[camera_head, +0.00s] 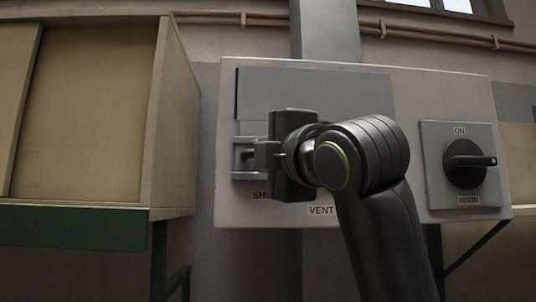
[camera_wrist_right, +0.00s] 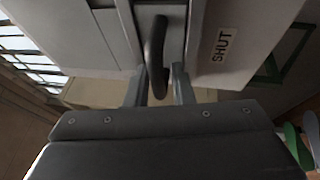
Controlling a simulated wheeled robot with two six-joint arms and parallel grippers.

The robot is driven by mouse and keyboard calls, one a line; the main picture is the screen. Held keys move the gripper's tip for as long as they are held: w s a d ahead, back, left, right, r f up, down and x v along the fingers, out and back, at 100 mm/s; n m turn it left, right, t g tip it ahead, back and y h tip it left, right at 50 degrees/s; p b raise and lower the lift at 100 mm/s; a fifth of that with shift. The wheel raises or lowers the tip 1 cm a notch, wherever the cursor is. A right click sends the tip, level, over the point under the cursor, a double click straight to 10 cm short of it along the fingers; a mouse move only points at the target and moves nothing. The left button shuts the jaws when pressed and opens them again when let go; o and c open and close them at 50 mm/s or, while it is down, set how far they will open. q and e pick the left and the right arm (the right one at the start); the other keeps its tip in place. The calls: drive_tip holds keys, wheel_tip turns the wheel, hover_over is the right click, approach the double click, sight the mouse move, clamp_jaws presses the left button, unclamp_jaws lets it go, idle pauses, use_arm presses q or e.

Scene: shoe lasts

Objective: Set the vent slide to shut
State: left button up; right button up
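The grey wall panel (camera_head: 410,85) carries the vent slide, with a light slot (camera_head: 240,174) at its left end above a partly covered SHUT label (camera_head: 259,195). The dark slide handle (camera_wrist_right: 156,55) stands out from the slot in the right wrist view, near the SHUT label (camera_wrist_right: 225,44). My right gripper (camera_head: 262,155) is at this left end of the slide. In the wrist view its two fingers (camera_wrist_right: 160,88) stand on either side of the handle, with narrow gaps showing, so it looks open around it. My right arm hides the slide's right part. My left gripper is not in view.
A VENT label (camera_head: 321,211) is below the slide. A dark rotary HOOD switch (camera_head: 465,163) is on the panel's right, its pointer sideways. A beige cabinet (camera_head: 90,110) with a green edge stands left of the panel. Pipes (camera_head: 430,40) run above.

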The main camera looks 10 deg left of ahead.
drive_tip(key=shift+a, duration=0.1)
drive_tip(key=shift+s+d, duration=0.1)
drive_tip(key=shift+d, duration=0.1)
drive_tip(key=b+v, duration=0.7)
drive_tip(key=v, duration=1)
drive_tip(key=shift+a+f, duration=0.1)
drive_tip(key=shift+a, duration=0.05)
